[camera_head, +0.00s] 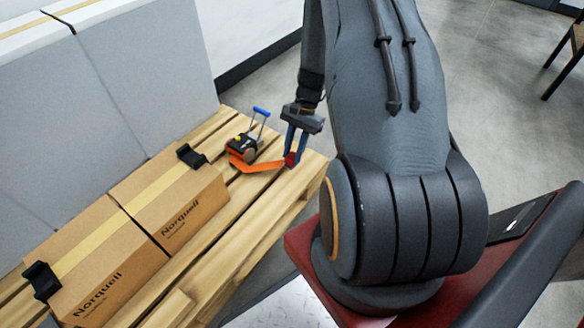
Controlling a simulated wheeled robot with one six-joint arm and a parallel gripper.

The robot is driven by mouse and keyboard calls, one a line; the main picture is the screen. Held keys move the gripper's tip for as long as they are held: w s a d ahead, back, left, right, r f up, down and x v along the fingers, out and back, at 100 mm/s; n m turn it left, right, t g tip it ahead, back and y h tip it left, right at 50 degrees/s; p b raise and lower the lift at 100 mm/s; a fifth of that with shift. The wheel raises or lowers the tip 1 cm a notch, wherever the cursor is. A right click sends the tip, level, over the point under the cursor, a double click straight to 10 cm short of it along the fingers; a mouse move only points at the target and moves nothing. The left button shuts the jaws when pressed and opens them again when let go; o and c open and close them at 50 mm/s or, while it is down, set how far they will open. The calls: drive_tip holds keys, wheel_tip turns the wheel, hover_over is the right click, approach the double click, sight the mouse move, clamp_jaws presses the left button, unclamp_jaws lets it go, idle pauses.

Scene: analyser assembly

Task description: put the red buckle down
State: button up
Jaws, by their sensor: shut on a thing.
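The red buckle (290,159) is small and sits between the fingertips of my gripper (291,157), near the right end of the wooden pallet. My gripper points down and is shut on the buckle. An orange strap (257,167) runs left from the buckle toward a small device (243,147) with a blue-topped handle. Whether the buckle touches the pallet boards is too small to tell.
The pallet (250,213) has slats with gaps. Two Norquell cartons (172,205) (98,262) with black clips stand left of the device. Large grey boxes (150,68) rise behind. Bare slats lie in front of the strap.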

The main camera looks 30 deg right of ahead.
drive_tip(key=shift+f+b, duration=1.05)
drive_tip(key=shift+f, duration=1.85)
drive_tip(key=shift+f, duration=0.15)
drive_tip(key=o, duration=1.1)
